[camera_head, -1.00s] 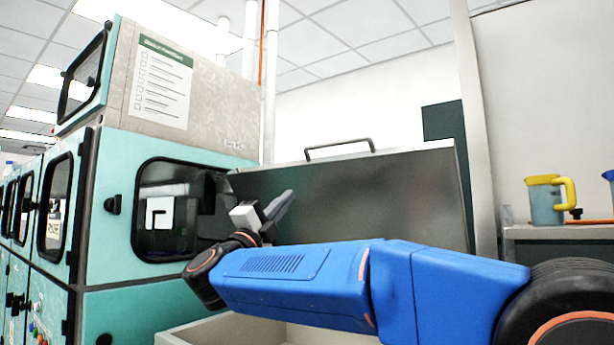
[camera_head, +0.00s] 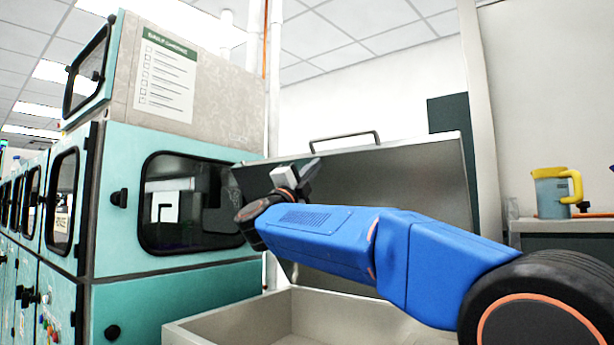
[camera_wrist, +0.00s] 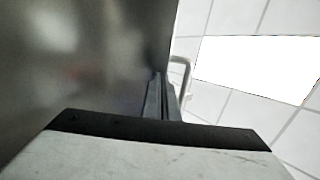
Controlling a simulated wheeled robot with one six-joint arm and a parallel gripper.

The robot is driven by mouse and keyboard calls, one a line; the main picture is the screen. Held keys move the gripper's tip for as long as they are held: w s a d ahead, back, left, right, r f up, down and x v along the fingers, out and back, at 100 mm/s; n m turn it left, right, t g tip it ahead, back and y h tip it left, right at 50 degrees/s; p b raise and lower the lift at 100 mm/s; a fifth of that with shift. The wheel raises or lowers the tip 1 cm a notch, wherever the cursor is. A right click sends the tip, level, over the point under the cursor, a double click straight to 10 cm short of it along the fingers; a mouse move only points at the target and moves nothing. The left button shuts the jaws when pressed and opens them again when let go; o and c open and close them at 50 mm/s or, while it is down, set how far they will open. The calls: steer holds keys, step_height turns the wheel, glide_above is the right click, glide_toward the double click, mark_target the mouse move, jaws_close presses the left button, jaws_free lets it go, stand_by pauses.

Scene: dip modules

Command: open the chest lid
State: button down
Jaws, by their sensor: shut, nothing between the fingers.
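The chest lid (camera_head: 410,185) is a grey metal panel standing raised, its inner face toward me, with a bar handle (camera_head: 344,139) along its top edge. The open chest (camera_head: 240,325) shows below it, its pale inside visible. My gripper (camera_head: 309,172) is shut and empty in front of the lid's upper left part. In the wrist view the closed fingers (camera_wrist: 162,100) lie close along the lid's face (camera_wrist: 85,60), and the handle (camera_wrist: 183,75) shows just past them. I cannot tell whether the fingers touch the lid. My blue arm hides part of the lid and chest.
A teal cabinet with dark windows (camera_head: 187,270) stands close on the left, beside the lid. A shelf (camera_head: 560,226) at the right holds a blue and yellow jug (camera_head: 550,195). A pale wall post (camera_head: 481,120) stands right of the lid.

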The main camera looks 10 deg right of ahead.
mark_target(327, 153)
steer(key=shift+w+d+r, duration=0.25)
steer(key=shift+d, duration=0.05)
steer(key=x, duration=0.8)
steer(key=shift+f, duration=0.1)
steer(key=shift+f, duration=0.1)
